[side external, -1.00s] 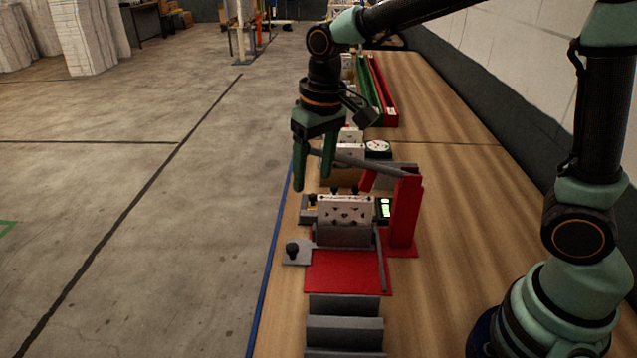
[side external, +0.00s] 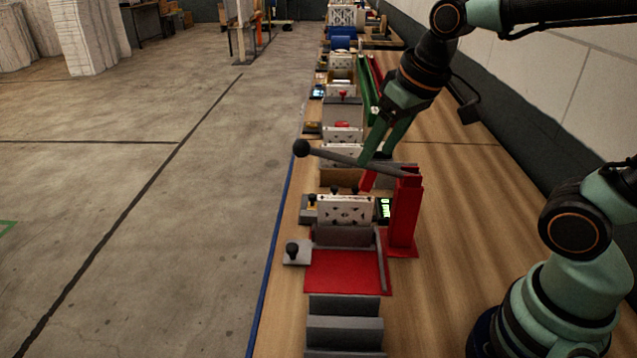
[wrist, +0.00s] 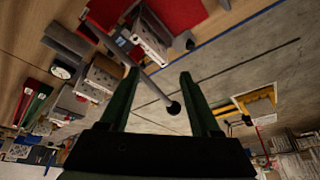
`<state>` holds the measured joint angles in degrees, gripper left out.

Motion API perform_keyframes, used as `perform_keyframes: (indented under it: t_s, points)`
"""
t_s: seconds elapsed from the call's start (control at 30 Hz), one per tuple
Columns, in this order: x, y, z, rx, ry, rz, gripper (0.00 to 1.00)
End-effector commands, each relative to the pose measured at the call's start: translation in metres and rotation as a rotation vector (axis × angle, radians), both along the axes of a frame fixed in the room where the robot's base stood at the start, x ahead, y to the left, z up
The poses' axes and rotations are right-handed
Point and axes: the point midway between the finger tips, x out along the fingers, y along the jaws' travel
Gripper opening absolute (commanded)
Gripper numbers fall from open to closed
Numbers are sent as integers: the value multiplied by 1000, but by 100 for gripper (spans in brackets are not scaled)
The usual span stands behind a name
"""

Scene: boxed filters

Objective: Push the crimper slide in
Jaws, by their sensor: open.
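The crimper has a red base plate (side external: 345,275) and a red post (side external: 404,212). A grey lever (side external: 335,156) runs left from the post to a black ball (side external: 302,148). The slide looks to be the grey plate with a black knob (side external: 292,252), sticking out left of the red base. My gripper (side external: 377,160) is open and empty, at the lever's right part near the post top, well above and right of the slide knob. In the wrist view the lever (wrist: 150,85) appears between my fingers (wrist: 158,76); contact cannot be told.
A white patterned block (side external: 344,210) stands behind the base, with a green-lit display (side external: 384,208) beside it. A grey stepped block (side external: 344,325) is in front. More fixtures line the bench behind. The bench's left edge lies close to the slide; bare wood is right of the post.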

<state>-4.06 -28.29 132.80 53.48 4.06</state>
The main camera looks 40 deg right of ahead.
Motion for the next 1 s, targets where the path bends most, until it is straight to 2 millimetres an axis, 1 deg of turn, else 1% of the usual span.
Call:
perform_keyframes:
  t_s: [0.2, 0.4, 1.0]
  points:
    - [-17, -12, 1, -10, -57, -5, 64]
    - [-26, -18, 0, -19, -89, -6, 64]
    - [-33, -23, -1, -27, -110, -7, 64]
